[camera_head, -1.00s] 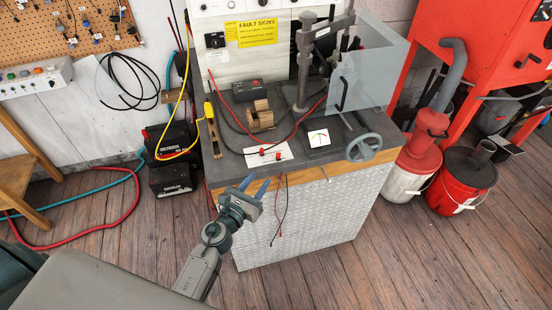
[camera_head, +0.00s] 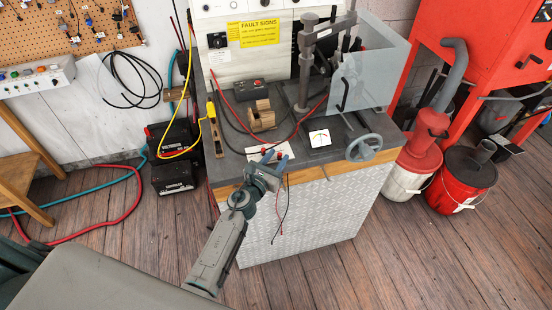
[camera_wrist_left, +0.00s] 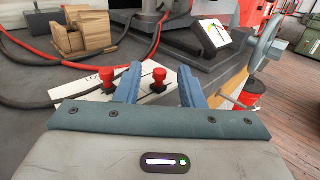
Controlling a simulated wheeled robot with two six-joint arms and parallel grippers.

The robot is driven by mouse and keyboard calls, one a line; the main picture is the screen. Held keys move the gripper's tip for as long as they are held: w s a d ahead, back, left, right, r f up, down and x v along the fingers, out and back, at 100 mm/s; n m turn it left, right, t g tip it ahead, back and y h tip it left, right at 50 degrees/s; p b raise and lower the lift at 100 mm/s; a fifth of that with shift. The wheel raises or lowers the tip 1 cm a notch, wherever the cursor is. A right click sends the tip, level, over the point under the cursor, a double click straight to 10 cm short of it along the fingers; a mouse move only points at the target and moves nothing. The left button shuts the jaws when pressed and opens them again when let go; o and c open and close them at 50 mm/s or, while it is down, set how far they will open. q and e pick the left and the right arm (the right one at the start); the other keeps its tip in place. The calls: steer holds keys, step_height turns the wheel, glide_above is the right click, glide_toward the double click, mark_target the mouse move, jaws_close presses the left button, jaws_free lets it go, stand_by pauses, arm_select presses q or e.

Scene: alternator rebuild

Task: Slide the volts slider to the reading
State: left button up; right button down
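A white slider panel (camera_wrist_left: 74,92) lies on the bench top, its lettering mostly hidden. It carries two red knobs, a left one (camera_wrist_left: 107,78) and a right one (camera_wrist_left: 158,75), each on a dark base. I cannot tell which is the volts slider. My left gripper (camera_head: 273,161) is open at the panel's front edge, its blue fingers pointing at it. In the left wrist view the right knob shows between the fingers, beyond them, and the left knob just outside the left finger. A tilted white meter (camera_head: 319,138) with a coloured scale stands behind right. My right gripper is out of view.
A wooden block (camera_head: 261,117) and dark cables lie behind the panel. A press post (camera_head: 304,70), a clear shield (camera_head: 366,80) and a handwheel (camera_head: 364,148) stand to the right. The bench's wooden front edge (camera_head: 333,170) runs below the gripper.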

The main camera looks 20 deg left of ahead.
arm_select(q)
steer(key=shift+c, duration=0.5)
jaws_close()
steer(key=shift+s+a, duration=0.7)
steer(key=shift+a, duration=0.3)
steer(key=shift+s+a, duration=0.65)
steer(key=shift+a, duration=0.35)
steer(key=shift+o, duration=0.5)
jaws_free()
steer(key=shift+a, duration=0.1)
steer(key=shift+s, duration=0.1)
